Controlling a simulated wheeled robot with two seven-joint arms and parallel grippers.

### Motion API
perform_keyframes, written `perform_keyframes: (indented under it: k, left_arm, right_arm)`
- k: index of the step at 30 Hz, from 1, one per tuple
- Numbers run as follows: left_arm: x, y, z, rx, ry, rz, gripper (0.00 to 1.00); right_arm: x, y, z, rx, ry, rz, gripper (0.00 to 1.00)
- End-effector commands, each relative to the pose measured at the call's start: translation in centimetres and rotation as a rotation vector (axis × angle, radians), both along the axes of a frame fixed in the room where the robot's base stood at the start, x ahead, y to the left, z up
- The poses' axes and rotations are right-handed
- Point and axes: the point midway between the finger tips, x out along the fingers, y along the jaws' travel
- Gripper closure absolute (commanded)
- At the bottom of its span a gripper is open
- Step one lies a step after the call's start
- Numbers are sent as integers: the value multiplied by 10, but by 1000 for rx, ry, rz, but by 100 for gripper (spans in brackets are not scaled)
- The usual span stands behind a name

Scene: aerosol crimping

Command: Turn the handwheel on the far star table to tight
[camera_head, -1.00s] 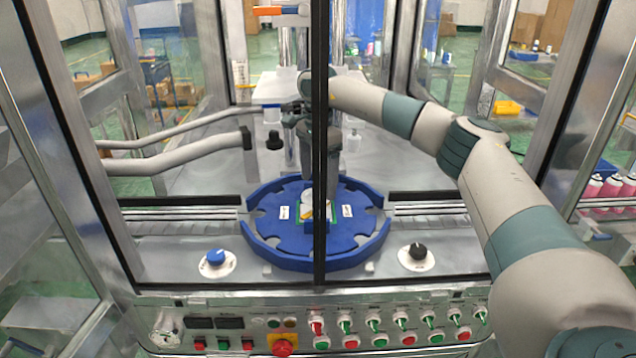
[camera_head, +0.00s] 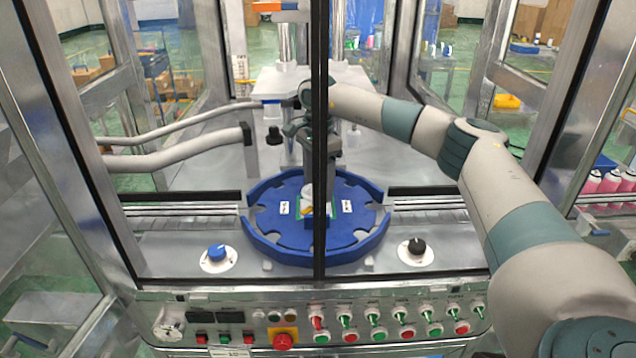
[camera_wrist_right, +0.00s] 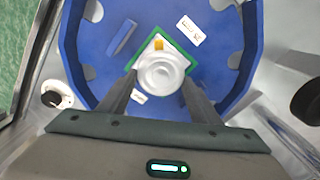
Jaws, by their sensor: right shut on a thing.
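The blue star table (camera_head: 262,230) lies flat inside the machine, its raised rim notched. At its centre the white handwheel (camera_wrist_right: 160,72) sits on a white square plate with a green edge and carries an orange mark (camera_wrist_right: 159,44). My right gripper (camera_wrist_right: 160,80) reaches down from above and is shut on the handwheel, one finger on each side. In the head view the dark door post hides part of this gripper and the wheel (camera_head: 308,192). Two small white labels (camera_head: 284,208) flank the wheel; I cannot read them. My left gripper is not in view.
A dark door post (camera_head: 319,120) stands in front of the table's middle. A blue knob (camera_head: 216,253) and a black knob (camera_head: 417,247) sit on the deck at either side. A button panel (camera_head: 250,325) runs along the front. Grey hoses (camera_head: 185,155) lie to the left.

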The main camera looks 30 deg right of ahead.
Motion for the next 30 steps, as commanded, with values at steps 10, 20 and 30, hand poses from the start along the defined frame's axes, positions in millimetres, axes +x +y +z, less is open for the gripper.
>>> perform_keyframes:
  k: [10,20,30]
  left_arm:
    - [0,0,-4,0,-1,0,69]
    - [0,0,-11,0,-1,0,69]
    - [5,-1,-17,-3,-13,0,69]
  right_arm:
    - [0,0,0,1,0,-93,64]
    - [-2,1,0,2,-1,-332,64]
    - [-3,2,1,1,-2,-614,64]
